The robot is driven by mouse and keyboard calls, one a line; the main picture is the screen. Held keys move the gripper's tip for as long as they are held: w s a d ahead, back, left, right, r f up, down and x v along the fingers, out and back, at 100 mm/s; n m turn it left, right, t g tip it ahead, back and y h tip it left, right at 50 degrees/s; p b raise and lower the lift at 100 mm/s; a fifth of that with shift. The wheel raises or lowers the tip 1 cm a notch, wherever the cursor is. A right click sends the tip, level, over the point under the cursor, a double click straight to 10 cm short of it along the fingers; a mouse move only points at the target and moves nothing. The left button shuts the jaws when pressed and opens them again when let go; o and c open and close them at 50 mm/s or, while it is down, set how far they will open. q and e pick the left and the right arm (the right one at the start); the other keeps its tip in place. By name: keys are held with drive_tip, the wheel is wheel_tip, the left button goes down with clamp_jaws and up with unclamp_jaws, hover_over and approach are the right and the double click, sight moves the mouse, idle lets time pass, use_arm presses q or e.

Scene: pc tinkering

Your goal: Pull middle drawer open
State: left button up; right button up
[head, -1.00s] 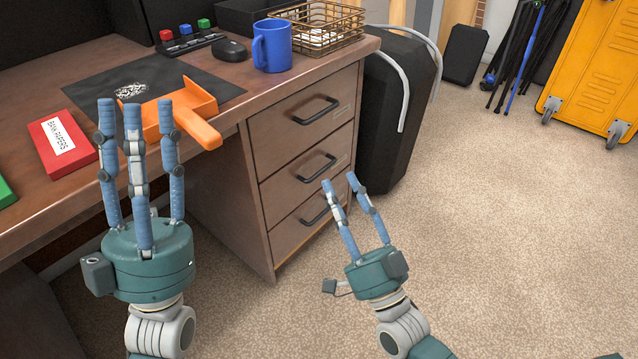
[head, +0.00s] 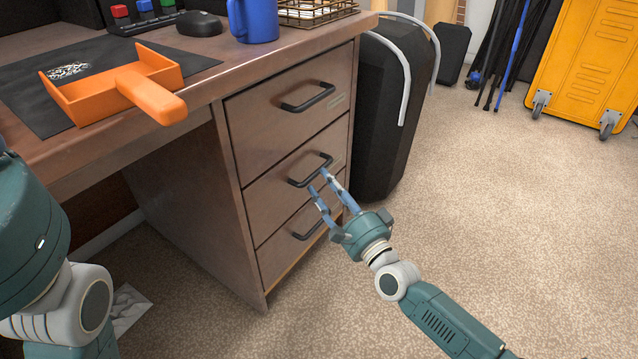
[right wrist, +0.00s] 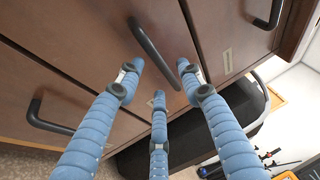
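The middle drawer (head: 264,212) of the brown desk is shut, flush between the top and bottom drawers. Its dark bar handle (head: 300,184) also shows in the right wrist view (right wrist: 152,52). My right gripper (head: 319,181) is at this handle with its fingers spread. In the right wrist view the gripper (right wrist: 158,78) has fingertips on both sides of the handle, not closed on it; contact cannot be told. My left gripper's palm (head: 30,235) is at the left edge of the head view, with its fingers out of frame.
The top drawer handle (head: 308,98) and bottom drawer handle (head: 308,228) stick out above and below. An orange dustpan (head: 110,85) and blue mug (head: 256,20) are on the desk. A black case (head: 390,120) stands behind the drawers. The carpet (head: 520,220) to the right is clear.

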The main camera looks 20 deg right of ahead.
sight(317, 175)
drive_tip(key=shift+b+x, duration=0.35)
drive_tip(key=shift+x, duration=1.25)
drive_tip(key=shift+c, duration=0.2)
clamp_jaws()
